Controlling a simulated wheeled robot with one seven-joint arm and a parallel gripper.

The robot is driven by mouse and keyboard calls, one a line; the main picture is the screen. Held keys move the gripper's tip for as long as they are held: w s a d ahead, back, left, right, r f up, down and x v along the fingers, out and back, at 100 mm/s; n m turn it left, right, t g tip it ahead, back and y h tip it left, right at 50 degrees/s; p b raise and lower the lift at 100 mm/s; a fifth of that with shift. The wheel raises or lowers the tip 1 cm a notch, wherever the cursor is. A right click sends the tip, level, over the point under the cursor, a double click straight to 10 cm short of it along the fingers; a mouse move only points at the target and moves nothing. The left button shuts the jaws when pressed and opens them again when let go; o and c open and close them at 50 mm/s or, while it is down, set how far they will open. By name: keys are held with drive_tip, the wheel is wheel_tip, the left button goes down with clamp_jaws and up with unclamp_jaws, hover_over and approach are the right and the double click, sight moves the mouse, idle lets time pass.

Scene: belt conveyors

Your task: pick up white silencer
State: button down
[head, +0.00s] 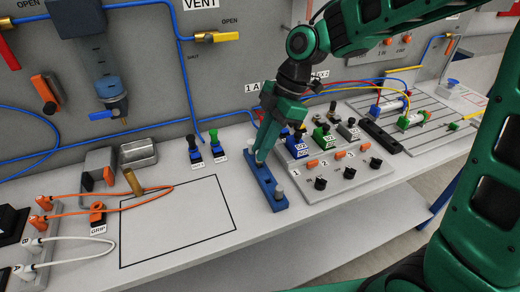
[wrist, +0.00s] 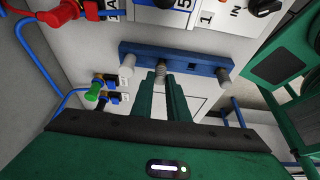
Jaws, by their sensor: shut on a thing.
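A blue bar (head: 264,182) lies on the bench and holds several upright pieces. The bar also shows in the wrist view (wrist: 202,66). A whitish cylinder (wrist: 126,66) stands at its left end there. A greyish silencer (wrist: 162,69) stands near its middle, and a grey cylinder (wrist: 224,73) at its right end, which shows as the near end in the head view (head: 280,191). My gripper (head: 261,157) points down at the bar. In the wrist view, its narrow fingers (wrist: 166,78) are shut on the middle silencer, whose lower part is partly hidden. It appears still at the bar.
A grey panel with orange buttons and black knobs (head: 340,172) stands right of the bar. Blue and green fittings (head: 214,143) stand behind to the left. A metal tray (head: 138,154) is farther left. The black-outlined area (head: 180,222) is bare.

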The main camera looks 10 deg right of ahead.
wheel_tip(320, 180, up, 3)
drive_tip(key=shift+f, duration=0.15)
drive_tip(key=s+a+r, duration=0.7)
drive_tip(key=s+a, duration=0.1)
drive_tip(key=shift+s+r, duration=0.15)
drive_tip(key=shift+s, duration=0.2)
